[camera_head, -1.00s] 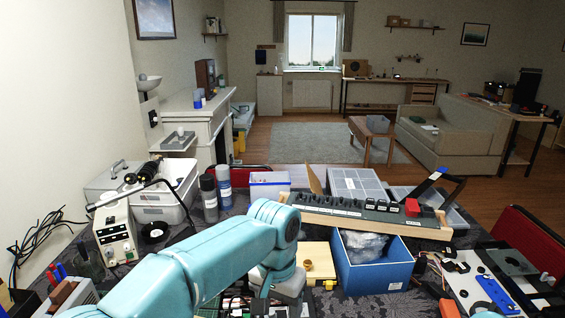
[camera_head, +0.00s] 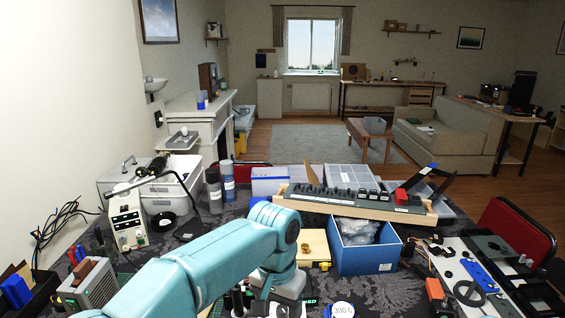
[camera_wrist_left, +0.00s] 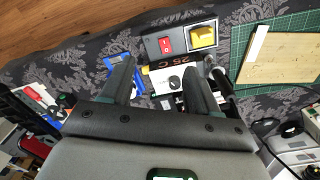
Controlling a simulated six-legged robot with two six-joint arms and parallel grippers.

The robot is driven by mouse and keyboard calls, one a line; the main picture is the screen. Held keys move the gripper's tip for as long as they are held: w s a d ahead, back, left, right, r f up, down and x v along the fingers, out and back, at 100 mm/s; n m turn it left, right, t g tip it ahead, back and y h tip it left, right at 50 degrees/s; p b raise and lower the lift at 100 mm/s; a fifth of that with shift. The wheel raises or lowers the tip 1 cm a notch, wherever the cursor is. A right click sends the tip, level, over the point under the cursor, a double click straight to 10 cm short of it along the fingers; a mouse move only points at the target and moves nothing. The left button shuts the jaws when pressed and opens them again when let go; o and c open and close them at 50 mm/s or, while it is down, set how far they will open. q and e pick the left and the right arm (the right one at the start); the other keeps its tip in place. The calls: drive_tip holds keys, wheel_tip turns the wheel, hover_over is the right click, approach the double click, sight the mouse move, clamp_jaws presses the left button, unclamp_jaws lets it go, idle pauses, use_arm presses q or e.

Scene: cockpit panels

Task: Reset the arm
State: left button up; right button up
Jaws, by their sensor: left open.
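My left arm (camera_head: 200,262) is teal and comes in from the lower left in the head view. It reaches over the cluttered bench, with its wrist pointing down near the front. In the left wrist view my left gripper (camera_wrist_left: 160,72) is open, its two dark fingers spread apart. I see nothing held. My right gripper is not in view.
A blue bin (camera_head: 362,261) with a clear bag stands right of my wrist. A long switch panel on wood (camera_head: 350,207) lies behind it. A white power unit (camera_head: 127,222) and spray cans are to the left.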

use_arm(q)
drive_tip(key=s+a+f+n+h, duration=0.1)
drive_tip(key=s+a+f, duration=0.2)
drive_tip(key=f, duration=0.9)
drive_tip(key=s+a+f+n+h, duration=0.1)
drive_tip(key=s+a+f, duration=0.15)
drive_tip(key=f, duration=0.95)
drive_tip(key=s+a+f+n, duration=0.2)
drive_tip(key=s+f, duration=0.3)
drive_tip(key=s, duration=0.3)
drive_tip(key=s+a+f+n+h, duration=0.1)
drive_tip(key=s+a+f+n, duration=0.2)
drive_tip(key=s, duration=0.6)
drive_tip(key=shift+a+f+t+h, duration=0.3)
drive_tip(key=shift+a+f, duration=0.25)
drive_tip(key=shift+f, duration=0.35)
drive_tip(key=shift+s, duration=0.2)
drive_tip(key=shift+w, duration=0.1)
